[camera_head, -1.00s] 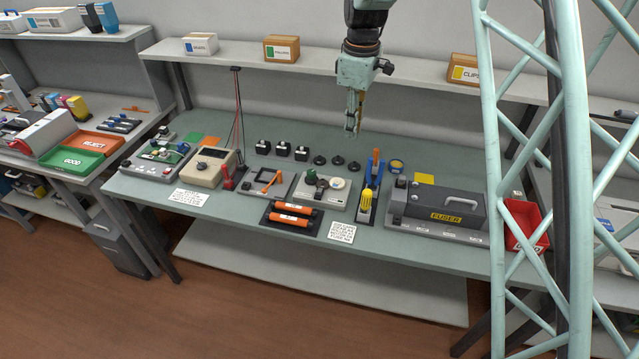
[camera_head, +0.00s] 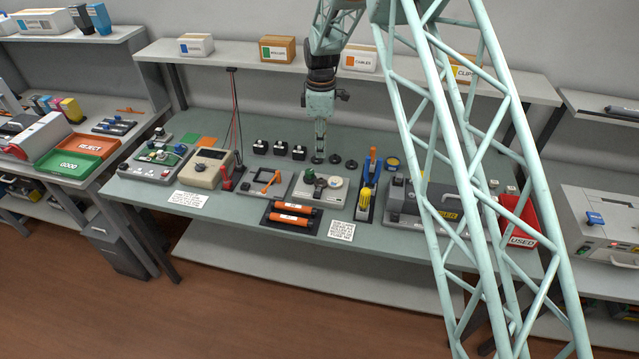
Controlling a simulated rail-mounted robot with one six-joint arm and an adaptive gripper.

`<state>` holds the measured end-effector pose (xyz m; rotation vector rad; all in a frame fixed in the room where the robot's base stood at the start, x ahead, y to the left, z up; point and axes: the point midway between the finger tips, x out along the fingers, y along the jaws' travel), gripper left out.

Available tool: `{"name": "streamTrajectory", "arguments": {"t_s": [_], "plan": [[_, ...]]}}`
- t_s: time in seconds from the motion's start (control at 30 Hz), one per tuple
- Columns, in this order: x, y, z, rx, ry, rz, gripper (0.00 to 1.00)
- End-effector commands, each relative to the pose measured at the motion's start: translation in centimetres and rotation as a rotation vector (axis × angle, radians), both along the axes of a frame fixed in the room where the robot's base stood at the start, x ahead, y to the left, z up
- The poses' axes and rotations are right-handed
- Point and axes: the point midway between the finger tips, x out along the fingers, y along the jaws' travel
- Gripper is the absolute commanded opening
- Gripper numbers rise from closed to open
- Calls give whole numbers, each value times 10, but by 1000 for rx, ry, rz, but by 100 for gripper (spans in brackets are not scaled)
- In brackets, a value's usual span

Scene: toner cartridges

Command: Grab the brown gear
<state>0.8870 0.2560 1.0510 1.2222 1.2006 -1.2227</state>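No gear shows as clearly brown at this size. Three small dark round pieces lie in a row at the back middle of the table: a left one (camera_head: 318,160), a middle one (camera_head: 335,159) and a right one (camera_head: 351,164). Any of them may be a gear. My gripper (camera_head: 319,152) points down directly over the left one, its fingertips at or just above it. I cannot tell whether it touches the piece, or whether the fingers are apart. A grey unit (camera_head: 304,190) with a green knob and a pale round part stands in front.
Small black blocks (camera_head: 280,147) stand left of the round pieces. The grey fuser unit (camera_head: 410,205) is partly behind my lattice column. A shelf with boxes (camera_head: 277,49) runs behind.

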Motion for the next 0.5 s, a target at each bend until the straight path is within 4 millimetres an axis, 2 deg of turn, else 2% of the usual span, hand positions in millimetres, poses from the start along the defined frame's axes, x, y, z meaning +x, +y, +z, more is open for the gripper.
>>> {"name": "streamTrajectory", "arguments": {"t_s": [0.5], "plan": [[0, 0, -6, 0, 1, 1, 14]]}}
